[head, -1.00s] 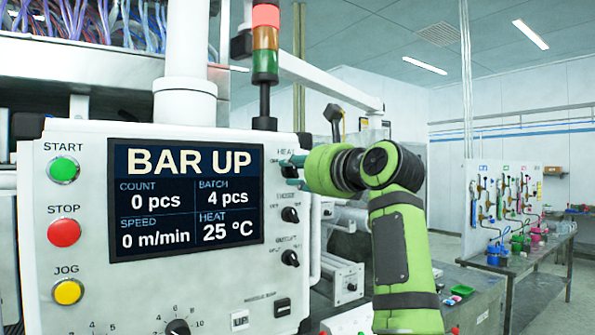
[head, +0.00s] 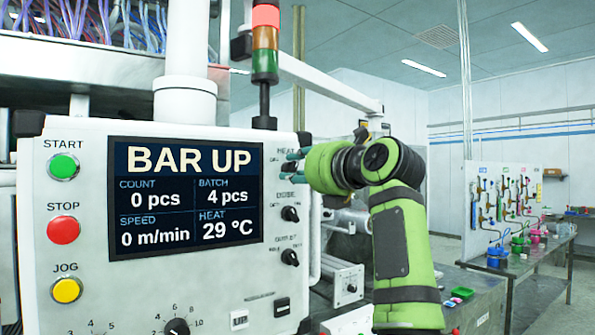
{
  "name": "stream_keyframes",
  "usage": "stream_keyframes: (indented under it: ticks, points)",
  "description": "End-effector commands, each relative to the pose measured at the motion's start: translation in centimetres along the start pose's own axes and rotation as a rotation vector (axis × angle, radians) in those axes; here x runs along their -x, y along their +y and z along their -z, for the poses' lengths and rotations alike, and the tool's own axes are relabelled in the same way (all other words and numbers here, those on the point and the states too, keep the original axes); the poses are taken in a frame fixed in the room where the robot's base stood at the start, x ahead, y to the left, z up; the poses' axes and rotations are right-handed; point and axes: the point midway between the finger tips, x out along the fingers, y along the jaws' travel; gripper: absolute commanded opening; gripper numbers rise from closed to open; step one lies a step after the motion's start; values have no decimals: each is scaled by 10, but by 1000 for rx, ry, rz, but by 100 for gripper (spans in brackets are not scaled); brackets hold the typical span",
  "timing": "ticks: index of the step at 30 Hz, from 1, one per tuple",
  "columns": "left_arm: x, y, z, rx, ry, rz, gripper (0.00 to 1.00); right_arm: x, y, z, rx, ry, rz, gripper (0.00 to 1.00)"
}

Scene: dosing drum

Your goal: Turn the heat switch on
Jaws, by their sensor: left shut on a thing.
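The heat switch (head: 279,158) is a small dark knob under the HEAT label, at the upper right of the white control panel (head: 80,316). My left gripper (head: 289,164) has its teal fingers at this switch, and they are shut on it. The fingers and the green wrist partly hide the knob, so its exact position is hard to read. The panel's screen (head: 186,198) shows BAR UP and HEAT 29 °C. My right gripper is not in view.
Below the heat switch are two more dark knobs, the dose switch (head: 290,214) and another (head: 289,257). Green, red and yellow buttons (head: 63,230) line the panel's left side. A signal tower (head: 265,45) rises behind the panel. A bench (head: 520,262) stands at the far right.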

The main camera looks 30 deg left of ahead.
Motion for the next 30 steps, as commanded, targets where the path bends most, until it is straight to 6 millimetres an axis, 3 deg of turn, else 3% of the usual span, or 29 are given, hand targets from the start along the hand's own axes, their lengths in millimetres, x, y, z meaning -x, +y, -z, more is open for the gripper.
stream_keyframes:
  ticks: [9, 25, 26, 27, 30]
  points:
    - [1, 3, -6, -111, -17, -4, 0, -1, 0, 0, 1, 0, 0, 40]
    - [2, 3, -6, -132, -17, -4, 0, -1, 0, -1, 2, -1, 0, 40]
    - [2, 3, -6, -132, -17, -4, 38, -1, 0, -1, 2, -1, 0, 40]
    - [2, 3, -6, -132, -17, -4, 53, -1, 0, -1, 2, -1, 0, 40]
    - [1, 2, -5, -133, -14, -3, 53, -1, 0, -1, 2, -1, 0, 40]
